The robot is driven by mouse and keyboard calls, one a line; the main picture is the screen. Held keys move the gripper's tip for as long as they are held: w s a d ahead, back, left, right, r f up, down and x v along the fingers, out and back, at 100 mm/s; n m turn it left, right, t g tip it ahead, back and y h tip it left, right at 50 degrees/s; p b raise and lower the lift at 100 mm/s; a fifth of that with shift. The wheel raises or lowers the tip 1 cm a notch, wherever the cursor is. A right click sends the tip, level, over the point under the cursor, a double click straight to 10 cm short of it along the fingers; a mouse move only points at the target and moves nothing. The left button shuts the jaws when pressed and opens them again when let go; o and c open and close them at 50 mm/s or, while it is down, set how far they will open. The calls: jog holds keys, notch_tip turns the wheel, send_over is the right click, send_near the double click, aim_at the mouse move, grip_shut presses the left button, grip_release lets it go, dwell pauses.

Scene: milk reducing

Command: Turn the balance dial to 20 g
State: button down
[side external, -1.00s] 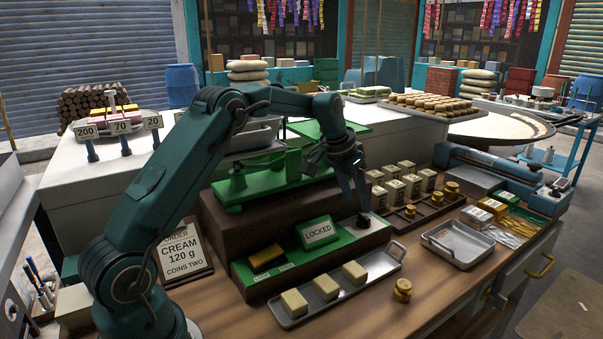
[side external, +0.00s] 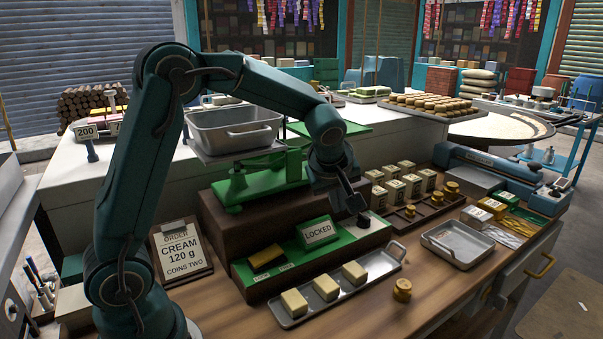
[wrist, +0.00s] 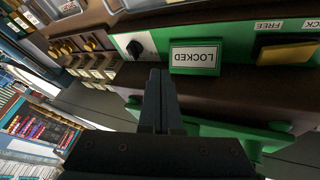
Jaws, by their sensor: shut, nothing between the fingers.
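The balance is green (side external: 225,193) and stands on a brown stepped base. A black dial knob (side external: 363,221) sits at the right end of its green front panel. The knob also shows in the wrist view (wrist: 135,48), on a white plate whose marks are too small to read. A sign reading LOCKED (side external: 319,231) stands left of the knob in the side view. My gripper (side external: 354,205) is shut and empty, close above and behind the knob. In the wrist view its fingertips (wrist: 157,73) are apart from the knob, below and right of it.
A yellow lever (side external: 266,253) is on the panel's left part. A tray with butter-like blocks (side external: 340,296) lies in front. Several small cartons (side external: 395,190) stand right of the gripper. An order card (side external: 182,248) reads CREAM 120 g.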

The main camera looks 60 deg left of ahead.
aim_at(364, 221)
jog(key=w+a+f+n, duration=0.1)
jog(key=f, duration=0.1)
jog(key=w+a+f, duration=0.1)
jog(key=f, duration=0.2)
jog(key=w+a+f+n, duration=0.1)
jog(key=f, duration=0.1)
jog(key=shift+w+a+f+n+t, duration=0.15)
jog(key=shift+w+f+n+t, duration=0.15)
jog(key=shift+f, duration=0.1)
jog(key=shift+w+r, duration=0.2)
jog(key=shift+w, duration=1.75)
